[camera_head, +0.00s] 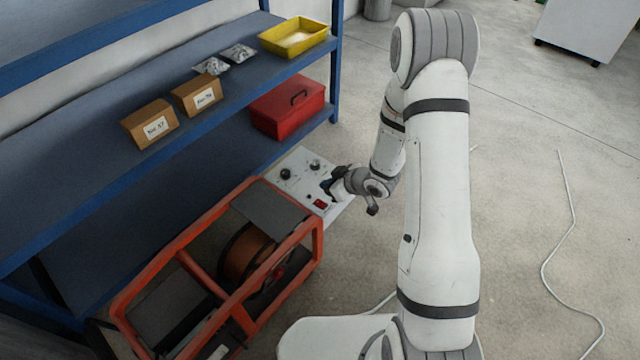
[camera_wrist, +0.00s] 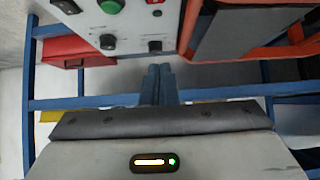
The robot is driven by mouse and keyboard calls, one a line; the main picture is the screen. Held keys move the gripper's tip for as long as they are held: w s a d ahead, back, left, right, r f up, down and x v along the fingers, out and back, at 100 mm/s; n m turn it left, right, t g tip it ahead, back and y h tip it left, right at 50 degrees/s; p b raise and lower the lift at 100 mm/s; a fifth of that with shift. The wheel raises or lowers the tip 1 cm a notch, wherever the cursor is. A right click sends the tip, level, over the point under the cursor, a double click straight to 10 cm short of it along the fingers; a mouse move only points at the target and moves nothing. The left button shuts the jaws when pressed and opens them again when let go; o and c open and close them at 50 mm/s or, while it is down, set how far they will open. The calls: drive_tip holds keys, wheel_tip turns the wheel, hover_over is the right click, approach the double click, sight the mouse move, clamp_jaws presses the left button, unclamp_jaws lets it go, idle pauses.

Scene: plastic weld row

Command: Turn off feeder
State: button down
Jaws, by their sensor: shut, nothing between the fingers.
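The feeder (camera_head: 245,235) is an orange tubular frame with a copper-coloured spool inside, standing on the floor by the shelf. Its pale control panel (camera_head: 299,188) faces up at the right end, with two black knobs and a red switch (camera_head: 320,204). My gripper (camera_head: 329,187) is over the panel's right part, close to the switch; I cannot tell whether it touches. In the wrist view the shut, empty fingers (camera_wrist: 159,84) point at the panel (camera_wrist: 130,28), below its black knobs. A green button (camera_wrist: 111,6) and the partly cut-off red switch (camera_wrist: 156,2) show at the top edge.
A blue shelf (camera_head: 110,190) stands at left with two cardboard boxes (camera_head: 175,112), silvery packets (camera_head: 225,60) and a yellow tray (camera_head: 293,38). A red toolbox (camera_head: 287,107) sits on the lower level. A white cable (camera_head: 566,215) lies on open floor at right.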

drive_tip(key=shift+r+p+v, duration=0.2)
drive_tip(key=shift+p+v, duration=0.15)
drive_tip(key=shift+v, duration=1.5)
drive_tip(key=shift+w+a, duration=0.15)
drive_tip(key=s+d+r+m+h+p, duration=0.1)
drive_tip(key=d+r+m+h+p, duration=0.2)
drive_tip(key=r, duration=0.6)
drive_tip(key=s+d+r+h+p, duration=0.15)
drive_tip(key=d+r+p, duration=0.3)
drive_tip(key=r, duration=0.55)
drive_tip(key=d+r+m+h+p, duration=0.2)
drive_tip(key=d+r+h+p, duration=0.15)
drive_tip(key=r, duration=0.55)
drive_tip(key=s+a+r+m+g+p, duration=0.2)
drive_tip(key=s+r+p, duration=0.8)
drive_tip(key=s+r, duration=1)
drive_tip(key=m+g, duration=0.1)
drive_tip(key=m, duration=0.1)
drive_tip(key=shift+s+r+m+g+y+p, duration=0.25)
drive_tip(key=shift+s+m+g+y+p, duration=0.05)
drive_tip(key=shift+m+y, duration=0.1)
